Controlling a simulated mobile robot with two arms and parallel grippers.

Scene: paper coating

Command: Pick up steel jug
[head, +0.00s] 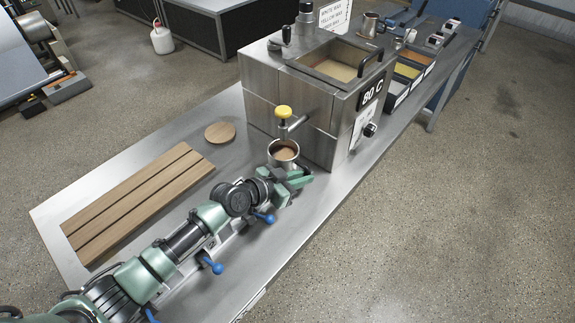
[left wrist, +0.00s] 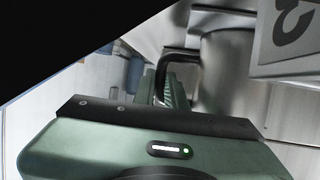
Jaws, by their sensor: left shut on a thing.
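The steel jug (head: 282,153) stands at the front of the steel wax tank (head: 313,100), below its yellow-knobbed tap (head: 284,113). Brown content shows inside the jug's open top. My left gripper (head: 293,183) reaches it from the lower left and is shut on it at the near side. In the left wrist view the jug (left wrist: 222,75) is a grey cylinder with a dark handle (left wrist: 178,62), and the gripper's ribbed finger (left wrist: 172,92) lies at that handle. Whether the jug touches the bench is hard to tell. My right gripper is not in view.
A slatted wooden board (head: 138,203) and a round wooden disc (head: 220,132) lie on the steel bench (head: 75,196) left of the tank. Trays (head: 408,72) with coloured contents stand behind the tank. Bare floor lies to the right.

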